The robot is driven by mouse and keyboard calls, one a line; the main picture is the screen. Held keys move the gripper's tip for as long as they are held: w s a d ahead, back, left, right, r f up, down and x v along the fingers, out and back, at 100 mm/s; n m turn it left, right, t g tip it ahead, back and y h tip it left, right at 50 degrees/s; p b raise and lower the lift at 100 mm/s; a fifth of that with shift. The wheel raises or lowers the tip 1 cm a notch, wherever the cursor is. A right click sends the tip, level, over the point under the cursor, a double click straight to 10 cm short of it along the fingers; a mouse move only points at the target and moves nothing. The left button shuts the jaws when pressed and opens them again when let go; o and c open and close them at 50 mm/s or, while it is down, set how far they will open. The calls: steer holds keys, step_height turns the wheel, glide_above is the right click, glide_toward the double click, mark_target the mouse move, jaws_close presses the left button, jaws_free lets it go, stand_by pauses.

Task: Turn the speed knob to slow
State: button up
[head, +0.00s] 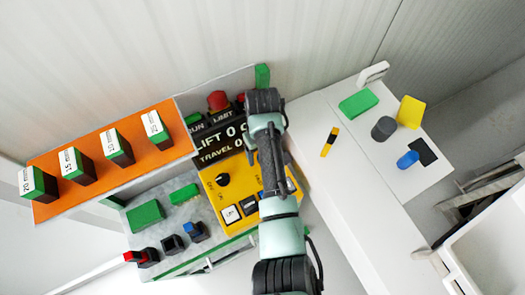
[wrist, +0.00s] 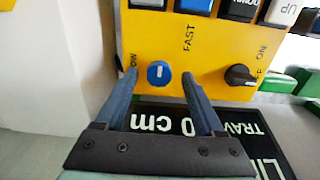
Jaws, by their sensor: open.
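The blue speed knob (wrist: 159,73) sits on the yellow panel (wrist: 215,45), with a pale pointer line running roughly up and down in the wrist view. The word FAST (wrist: 188,37) is printed above and right of it; the SLOW label (wrist: 132,60) is partly covered by my left finger. My gripper (wrist: 159,76) is open, one fingertip on each side of the knob; I cannot tell whether they touch it. In the head view my arm covers part of the yellow panel (head: 212,202), and the gripper is hidden behind it.
A black ON/OFF knob (wrist: 240,75) is right of my right finger. A black display (wrist: 225,122) lies under the fingers. An orange rack (head: 90,165) with labelled blocks is left. A white bench (head: 345,160) with coloured parts is right.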

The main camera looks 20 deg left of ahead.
steer(key=shift+f, duration=0.35)
jaws_close()
